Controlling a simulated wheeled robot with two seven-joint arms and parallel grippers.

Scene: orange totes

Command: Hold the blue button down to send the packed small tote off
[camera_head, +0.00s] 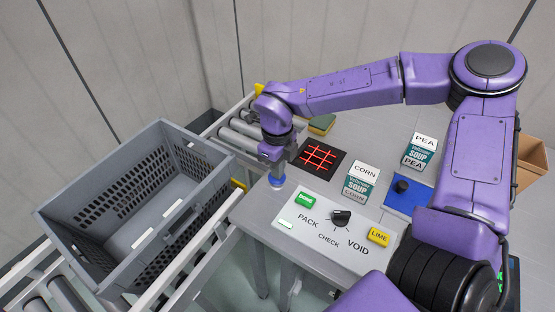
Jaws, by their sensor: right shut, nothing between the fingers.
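The blue button (277,182) is near the left corner of the grey worktop. My right gripper (275,172) points down over it with its fingers shut and empty. The fingertips are at the button's top and hide part of it; I cannot tell how far it is pressed. A large grey tote (200,197) with slotted walls stands at the left on the roller conveyor. Two pale patches show inside it, and I see no goods there. No tote clearly smaller than this one is in view. My left gripper is not in view.
A white panel (305,243) with PACK, CHECK and VOID carries a black knob (341,217), a green DONE piece (306,199) and a yellow LIME piece (378,236). Behind are a red-grid scanner (319,158), CORN (361,182) and PEA (420,150) soup items and a blue pad (402,203).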

